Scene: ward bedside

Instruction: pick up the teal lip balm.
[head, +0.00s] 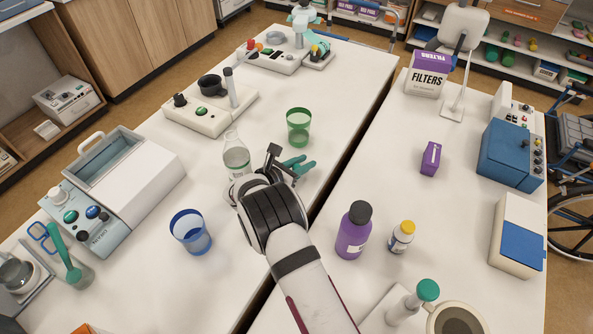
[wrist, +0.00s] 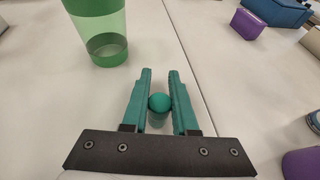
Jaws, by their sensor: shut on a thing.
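The teal lip balm (wrist: 159,102) shows in the wrist view as a small round teal top between the two green fingers of my gripper (wrist: 160,88). The fingers are shut on it, one on each side. Its lower part is hard to make out behind the gripper's dark bar. In the head view my gripper (head: 299,165) is low over the left table, just in front of the green cup. I cannot make out the lip balm there; the fingers and wrist hide it. Whether it touches the table is unclear.
The green cup (head: 299,128) stands just beyond my gripper, with a clear bottle (head: 236,158) to its left. A blue cup (head: 190,232) stands nearer. Across the gap, a purple bottle (head: 354,230), a yellow-capped bottle (head: 402,238) and a purple box (head: 430,159) stand on the right table.

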